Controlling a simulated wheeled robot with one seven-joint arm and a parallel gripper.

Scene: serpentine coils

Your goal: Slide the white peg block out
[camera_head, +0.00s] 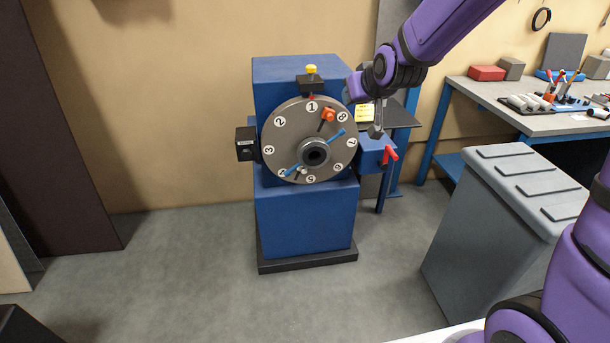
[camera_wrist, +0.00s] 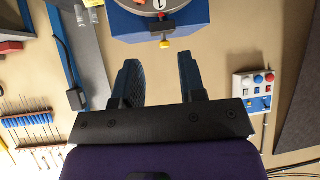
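The blue machine (camera_head: 305,215) carries a round grey dial (camera_head: 285,140) with numbered white discs around a central hub (camera_head: 315,152). A small pale piece (camera_head: 301,170) sits low on the dial beside a blue bar (camera_head: 291,171); it may be the white peg block, but it is too small to tell. An orange piece (camera_head: 328,114) is at the dial's upper right. The dial's edge (camera_wrist: 185,5) shows at that view's top.
A yellow knob (camera_head: 311,69) tops the dial. A black box (camera_head: 246,144) is on the left. A grey bin (camera_head: 500,225) and workbench (camera_head: 470,92) stand right. Floor in front is clear.

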